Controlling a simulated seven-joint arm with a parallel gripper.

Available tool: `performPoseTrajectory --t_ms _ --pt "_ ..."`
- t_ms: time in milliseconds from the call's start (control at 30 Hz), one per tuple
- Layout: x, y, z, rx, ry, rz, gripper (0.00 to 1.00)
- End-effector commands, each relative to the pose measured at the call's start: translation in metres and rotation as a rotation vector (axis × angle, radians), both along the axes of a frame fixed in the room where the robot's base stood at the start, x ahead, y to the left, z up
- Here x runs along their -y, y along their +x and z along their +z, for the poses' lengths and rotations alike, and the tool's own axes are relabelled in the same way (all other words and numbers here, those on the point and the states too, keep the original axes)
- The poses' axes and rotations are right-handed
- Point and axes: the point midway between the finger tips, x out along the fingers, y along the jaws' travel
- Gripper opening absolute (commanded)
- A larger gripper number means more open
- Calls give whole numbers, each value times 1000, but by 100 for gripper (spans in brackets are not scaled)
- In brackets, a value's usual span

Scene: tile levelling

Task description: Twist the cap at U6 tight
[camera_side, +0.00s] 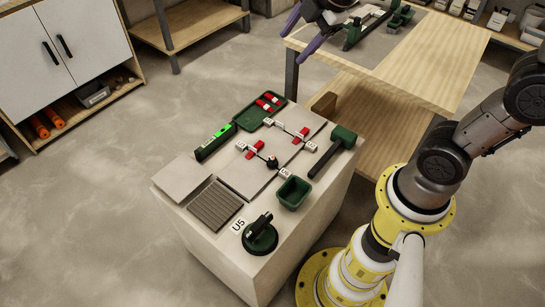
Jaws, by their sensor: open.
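A small black cap (271,162) stands on the grey tiles (240,175) near the middle of the work block. A small white label (285,172) beside it seems to read U6, but the print is tiny. How far the cap is turned cannot be told. My gripper (296,45) is at the top of the view, with two purple fingers spread apart and empty. It is well away from the cap, up beyond the far side of the block, near the wooden table.
Red pieces (301,135) stand on the tile joints; more lie in a green tray (262,108). A green level (215,142), mallet (333,150), green bucket (293,192), notched grey plate (215,205) and suction lifter (260,236) surround the tiles. A wooden table (440,50) stands behind.

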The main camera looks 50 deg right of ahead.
Motion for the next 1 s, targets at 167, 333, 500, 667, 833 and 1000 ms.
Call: performPoseTrajectory --t_ms 167,333,500,667,833,1000 --pt "6 60 -57 -101 -125 221 69" --pt "12 98 -129 -206 -192 389 69" --pt "18 113 -214 -329 -199 489 69" --pt "22 103 -282 -449 -161 496 69" --pt "23 85 -319 -528 -134 498 69" --pt "24 81 -333 -542 -129 496 69"
